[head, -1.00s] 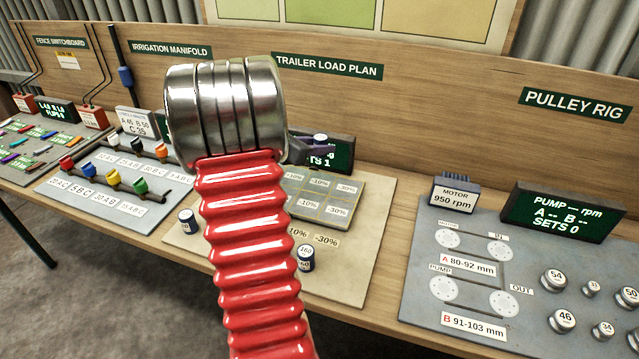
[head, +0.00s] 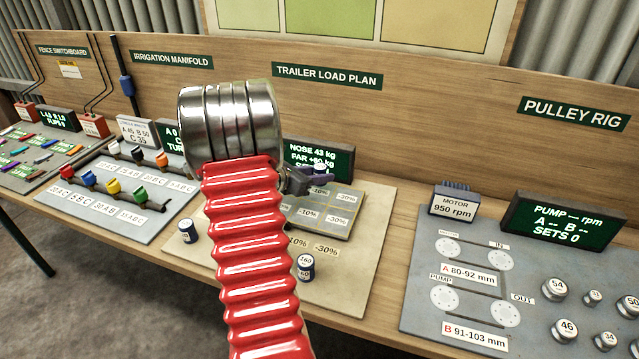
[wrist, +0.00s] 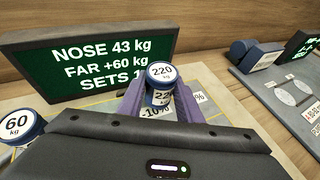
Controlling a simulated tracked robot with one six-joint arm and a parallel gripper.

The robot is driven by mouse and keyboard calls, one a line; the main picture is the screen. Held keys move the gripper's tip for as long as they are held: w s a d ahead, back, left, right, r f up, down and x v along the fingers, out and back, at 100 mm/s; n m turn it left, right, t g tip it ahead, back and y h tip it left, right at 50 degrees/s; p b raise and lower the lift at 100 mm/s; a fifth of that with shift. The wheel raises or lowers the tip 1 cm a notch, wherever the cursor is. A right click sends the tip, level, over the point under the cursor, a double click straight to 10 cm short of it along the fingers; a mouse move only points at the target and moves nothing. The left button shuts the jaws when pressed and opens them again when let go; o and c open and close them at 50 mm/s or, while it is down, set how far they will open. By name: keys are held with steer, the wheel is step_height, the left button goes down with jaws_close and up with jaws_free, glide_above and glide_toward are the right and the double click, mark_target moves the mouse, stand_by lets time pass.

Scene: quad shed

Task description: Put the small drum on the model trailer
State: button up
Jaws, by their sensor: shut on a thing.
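A blue and white drum marked 220 (wrist: 161,74) is between the purple fingers of my gripper (wrist: 160,100), which is shut on it. In the head view this drum (head: 319,167) and my gripper (head: 303,181) are at the far right part of the model trailer's grey gridded bed (head: 338,224). I cannot tell whether the drum touches the bed. A drum marked 60 kg (wrist: 17,128) stands to the left in the wrist view, by a yellow grid line. My arm hides the bed's left part in the head view.
Two more drums stand on the board in front of the bed: one at left (head: 187,231) and one marked 160 (head: 306,267). A display (head: 330,158) reading NOSE 43 kg, FAR +60 kg stands close behind my gripper. The pulley rig (head: 410,310) is to the right.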

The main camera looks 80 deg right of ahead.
steer(key=shift+f, duration=1.55)
steer(key=o, duration=1.1)
steer(key=shift+f, duration=0.1)
steer(key=v, duration=1.2)
